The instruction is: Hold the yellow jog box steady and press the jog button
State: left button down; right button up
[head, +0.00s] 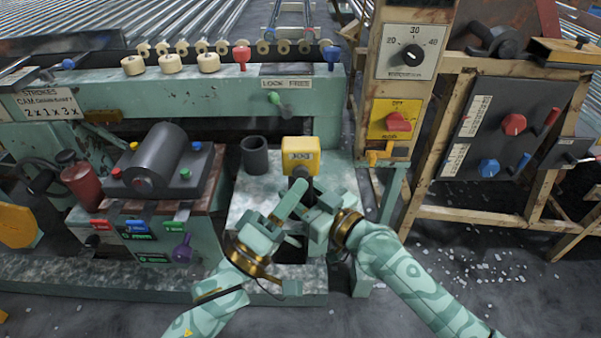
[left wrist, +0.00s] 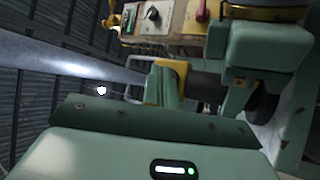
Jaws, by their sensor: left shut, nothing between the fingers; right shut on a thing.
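In the left wrist view the box is a yellow piece (left wrist: 174,70) on a dark cylinder (left wrist: 206,85). My right gripper (head: 312,195) is shut around the dark part below the box. My left gripper (head: 301,186) is shut and empty, just left of the right one and close below the box. I cannot make out the jog button clearly.
A dark open cup (head: 254,155) stands left of the box on the pale machine bed. A post with a dial (head: 411,52) and a red switch (head: 398,122) rises on the right. A bench with a grey cylinder (head: 157,159) is at left. A green beam (head: 180,95) crosses behind.

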pick_arm(q)
jog(key=shift+w, duration=0.35)
jog(key=shift+w, duration=0.45)
dwell(0.6)
jog(key=shift+s, duration=1)
jog(key=s, duration=0.4)
jog(key=shift+s, duration=0.4)
dwell(1.6)
